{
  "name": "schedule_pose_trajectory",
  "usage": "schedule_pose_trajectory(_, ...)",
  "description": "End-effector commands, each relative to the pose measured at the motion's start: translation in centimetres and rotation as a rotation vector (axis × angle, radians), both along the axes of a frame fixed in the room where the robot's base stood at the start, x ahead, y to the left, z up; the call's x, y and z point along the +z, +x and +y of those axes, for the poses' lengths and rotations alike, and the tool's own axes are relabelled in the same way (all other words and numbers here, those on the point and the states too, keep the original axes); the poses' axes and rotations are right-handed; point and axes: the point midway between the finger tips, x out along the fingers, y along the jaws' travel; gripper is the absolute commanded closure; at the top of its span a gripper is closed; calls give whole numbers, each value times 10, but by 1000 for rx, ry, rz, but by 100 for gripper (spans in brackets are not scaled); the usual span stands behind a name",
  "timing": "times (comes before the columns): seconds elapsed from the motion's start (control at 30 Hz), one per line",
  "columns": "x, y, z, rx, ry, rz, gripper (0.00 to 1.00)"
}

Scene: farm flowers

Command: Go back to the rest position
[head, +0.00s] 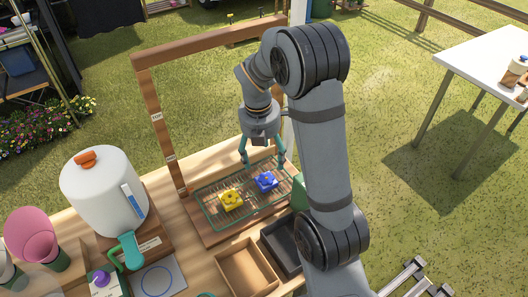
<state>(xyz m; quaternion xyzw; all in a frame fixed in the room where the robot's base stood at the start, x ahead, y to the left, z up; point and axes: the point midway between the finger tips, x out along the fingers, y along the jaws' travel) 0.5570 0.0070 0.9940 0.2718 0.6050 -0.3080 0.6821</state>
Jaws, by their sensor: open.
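My gripper (262,160) hangs pointing down above the far part of a wire rack on a wooden board (213,234). Its teal fingers are apart with nothing seen between them. A blue flower-shaped piece (266,181) lies on the rack just below the fingers, and the gripper appears clear of it. A yellow flower-shaped piece (230,199) lies on the rack to its left. My arm rises on the right and hides part of the bench behind it.
A wooden frame (152,120) stands around the rack's far side. A tan tray (232,282) and a dark tray (270,240) sit in front. A white table (480,62) stands far right.

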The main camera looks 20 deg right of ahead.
Motion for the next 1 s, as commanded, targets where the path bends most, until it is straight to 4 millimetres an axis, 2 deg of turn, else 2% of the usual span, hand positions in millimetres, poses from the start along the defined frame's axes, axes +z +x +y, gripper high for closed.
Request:
schedule_pose_trajectory(0.2, 10, -1, 1, -1, 1, 1, 28)
schedule_pose_trajectory(1.0, 10, -1, 1, -1, 1, 1, 28)
